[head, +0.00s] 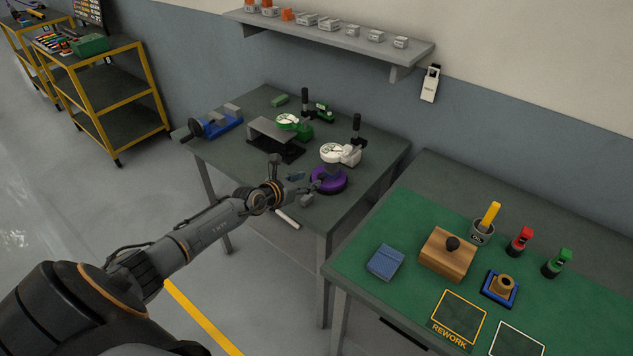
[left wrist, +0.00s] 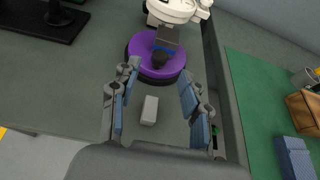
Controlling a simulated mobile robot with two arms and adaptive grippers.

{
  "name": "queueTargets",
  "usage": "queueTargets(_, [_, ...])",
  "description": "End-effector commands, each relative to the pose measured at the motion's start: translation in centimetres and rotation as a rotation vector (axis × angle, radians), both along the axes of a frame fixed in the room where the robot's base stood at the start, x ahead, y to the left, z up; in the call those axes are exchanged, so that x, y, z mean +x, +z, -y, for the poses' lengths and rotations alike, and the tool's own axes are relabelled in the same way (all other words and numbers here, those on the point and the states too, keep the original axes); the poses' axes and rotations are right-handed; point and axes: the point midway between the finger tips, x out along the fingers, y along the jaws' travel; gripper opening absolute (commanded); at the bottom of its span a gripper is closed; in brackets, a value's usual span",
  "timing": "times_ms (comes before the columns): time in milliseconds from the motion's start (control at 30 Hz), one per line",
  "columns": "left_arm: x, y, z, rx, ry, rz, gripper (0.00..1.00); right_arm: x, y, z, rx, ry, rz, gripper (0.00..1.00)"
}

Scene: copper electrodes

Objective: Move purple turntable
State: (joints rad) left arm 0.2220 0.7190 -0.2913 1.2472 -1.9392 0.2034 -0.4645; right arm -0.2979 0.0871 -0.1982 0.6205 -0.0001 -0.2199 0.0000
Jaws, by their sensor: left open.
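The purple turntable (head: 330,185) is a round purple disc near the front right corner of the grey table in the head view. In the left wrist view the purple turntable (left wrist: 141,47) shows a black knob and a dark lower rim, with a grey-blue piece on its top. My left gripper (head: 308,183) is open at the turntable's near left side. In the left wrist view the fingers of the left gripper (left wrist: 160,95) are spread with the turntable ahead of them, and nothing is held between them. My right gripper is in no view.
A white dial gauge (head: 338,153) stands just behind the turntable, and a green one (head: 290,121) farther back. A small grey block (left wrist: 149,110) lies on the table between the fingers' view. A blue vise (head: 218,123) stands left. The green-topped bench (head: 350,262) is at right.

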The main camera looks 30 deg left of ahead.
Motion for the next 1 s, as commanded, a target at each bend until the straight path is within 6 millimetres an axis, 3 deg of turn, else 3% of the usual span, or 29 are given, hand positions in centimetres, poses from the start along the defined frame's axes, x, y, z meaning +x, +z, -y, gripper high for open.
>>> queueTargets(33, [0.9, -0.8, 0.1, -0.002, 0.001, 0.003, 0.46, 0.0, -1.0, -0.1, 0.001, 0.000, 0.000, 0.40])
queueTargets(300, [4.1, -2.0, 0.4, -0.003, 0.001, 0.002, 0.46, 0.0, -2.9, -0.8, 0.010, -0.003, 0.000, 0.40])
queueTargets(733, [4.9, -2.0, 0.5, -0.001, 0.000, 0.000, 0.46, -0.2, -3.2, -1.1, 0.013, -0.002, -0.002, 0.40])
queueTargets(767, [4.9, -2.0, 0.5, -0.001, 0.000, 0.000, 0.44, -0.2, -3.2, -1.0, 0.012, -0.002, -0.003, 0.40])
queueTargets(900, [4.9, -2.0, 0.5, -0.001, 0.000, 0.000, 0.15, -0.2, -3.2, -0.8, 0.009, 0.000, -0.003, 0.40])
queueTargets(1000, [4.9, -2.0, 0.5, -0.001, 0.000, 0.000, 0.00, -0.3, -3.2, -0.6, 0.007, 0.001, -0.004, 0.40])
